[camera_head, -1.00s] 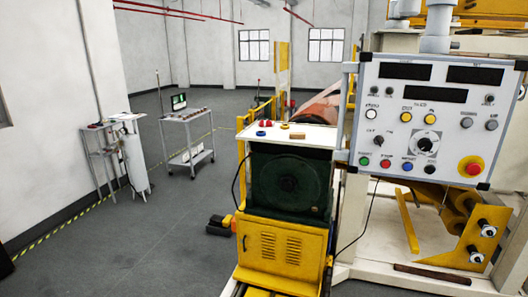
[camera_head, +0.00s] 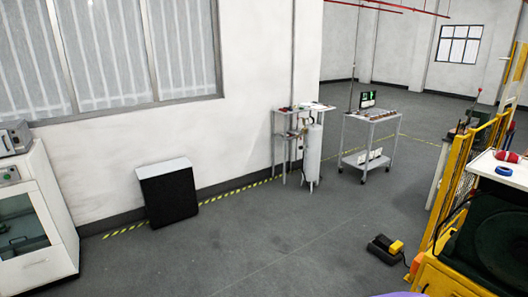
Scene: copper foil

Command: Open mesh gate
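A yellow framed barrier (camera_head: 461,165), which may be the mesh gate, stands upright at the right side, behind the yellow machine (camera_head: 448,278). Its mesh cannot be made out clearly, and the picture's right edge cuts off part of that area. I cannot tell whether it is open or closed. My gripper is not in view.
A black-and-yellow foot pedal (camera_head: 386,248) lies on the floor by the machine. A grey cart (camera_head: 371,118) with a screen, a small table (camera_head: 303,108), a dark box (camera_head: 167,190) and a white cabinet (camera_head: 38,215) stand along the left and back. The middle floor is clear.

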